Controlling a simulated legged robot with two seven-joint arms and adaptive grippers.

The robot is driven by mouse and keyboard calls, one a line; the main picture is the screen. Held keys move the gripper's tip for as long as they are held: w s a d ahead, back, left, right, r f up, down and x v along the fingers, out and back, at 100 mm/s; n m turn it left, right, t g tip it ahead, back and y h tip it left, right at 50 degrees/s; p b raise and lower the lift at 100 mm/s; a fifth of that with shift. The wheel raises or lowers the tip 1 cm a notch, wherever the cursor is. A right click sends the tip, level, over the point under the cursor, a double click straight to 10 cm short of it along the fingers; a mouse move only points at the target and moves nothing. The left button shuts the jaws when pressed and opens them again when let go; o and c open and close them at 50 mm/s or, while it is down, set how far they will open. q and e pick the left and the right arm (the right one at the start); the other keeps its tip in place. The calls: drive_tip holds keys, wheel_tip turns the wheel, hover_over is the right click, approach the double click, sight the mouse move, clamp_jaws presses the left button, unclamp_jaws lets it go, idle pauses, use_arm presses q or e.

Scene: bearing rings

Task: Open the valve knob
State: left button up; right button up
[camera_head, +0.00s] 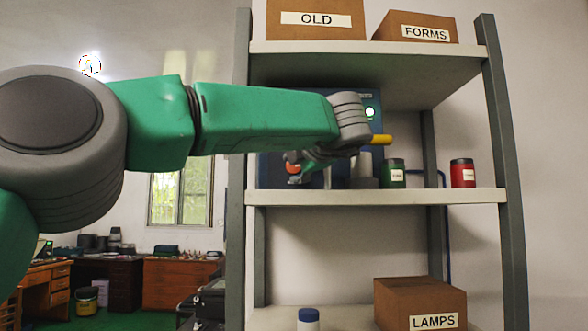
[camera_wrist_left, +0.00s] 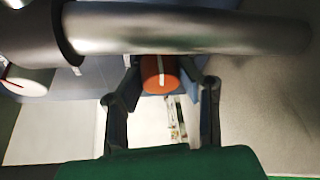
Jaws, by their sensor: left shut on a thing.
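The valve knob (camera_head: 293,168) is orange-red and sits low on the front of a blue unit (camera_head: 270,172) on the middle shelf. In the left wrist view the knob (camera_wrist_left: 160,74) is round with a pale stripe across its face. My left gripper (camera_head: 302,163) is at the knob, partly hidden by my own wrist in the head view. In the wrist view its two fingers (camera_wrist_left: 166,82) stand on either side of the knob, and the gripper is shut on it. My right gripper is not in view.
A thick grey pipe (camera_wrist_left: 190,28) crosses close above the knob. A yellow bar end (camera_head: 381,139) juts out right of my wrist. A green can (camera_head: 393,174) and a red can (camera_head: 462,173) stand on the middle shelf (camera_head: 420,197). Boxes sit above and below.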

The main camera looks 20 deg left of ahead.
use_arm(q)
drive_tip(key=shift+d+f+m, duration=0.1)
drive_tip(key=shift+m, duration=0.5)
drive_tip(key=shift+f+y, duration=0.1)
drive_tip(key=shift+y, duration=0.2)
drive_tip(key=o, duration=1.1)
drive_tip(key=shift+d, duration=0.15)
drive_tip(key=shift+d, duration=0.1)
